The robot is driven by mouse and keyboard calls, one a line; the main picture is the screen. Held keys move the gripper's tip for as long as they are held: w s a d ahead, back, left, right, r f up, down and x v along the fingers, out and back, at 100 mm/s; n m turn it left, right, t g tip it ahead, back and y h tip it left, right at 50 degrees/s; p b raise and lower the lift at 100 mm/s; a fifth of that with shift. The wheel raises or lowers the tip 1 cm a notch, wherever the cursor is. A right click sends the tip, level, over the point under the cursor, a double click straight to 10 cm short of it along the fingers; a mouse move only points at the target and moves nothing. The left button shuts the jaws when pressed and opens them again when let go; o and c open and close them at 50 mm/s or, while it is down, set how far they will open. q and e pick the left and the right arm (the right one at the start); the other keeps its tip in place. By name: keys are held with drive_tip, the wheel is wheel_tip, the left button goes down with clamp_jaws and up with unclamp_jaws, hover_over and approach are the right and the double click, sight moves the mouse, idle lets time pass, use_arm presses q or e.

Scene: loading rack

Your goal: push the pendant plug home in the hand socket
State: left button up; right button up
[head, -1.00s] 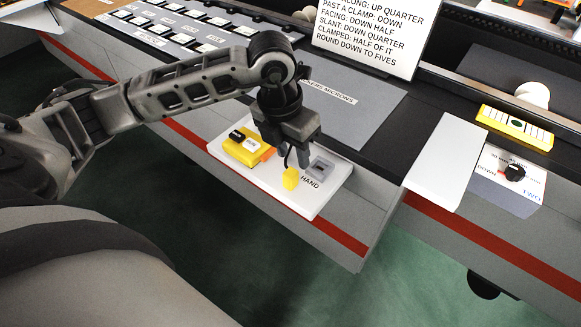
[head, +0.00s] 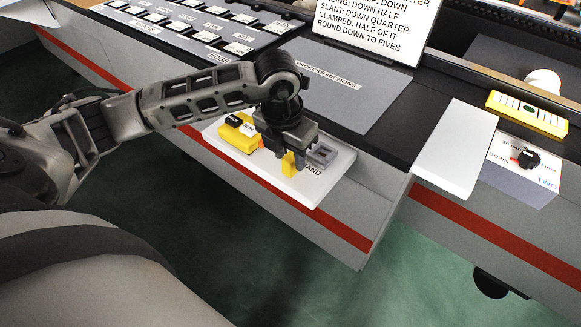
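The yellow pendant plug (head: 288,164) is at the front of a white board, under my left gripper (head: 288,158). The gripper points down, low over the board, with a grey finger just right of the plug. I cannot tell whether the fingers press on the plug. The grey hand socket (head: 321,154) is a square block a little right of the plug, apart from it, by the partly covered HAND lettering. The yellow pendant (head: 232,138) with a black button lies on the board to the left. My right gripper is not in view.
The white board (head: 308,190) sits at the bench's front edge above a red stripe. A grey mat (head: 350,85) lies behind it. A white panel (head: 455,150) and a box with a black knob (head: 528,159) are to the right. A printed sign (head: 368,25) stands behind.

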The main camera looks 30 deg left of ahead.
sight(289, 158)
use_arm(q)
drive_tip(key=shift+f, duration=0.1)
clamp_jaws()
wheel_tip(289, 158, up, 8)
drive_tip(key=p, duration=0.5)
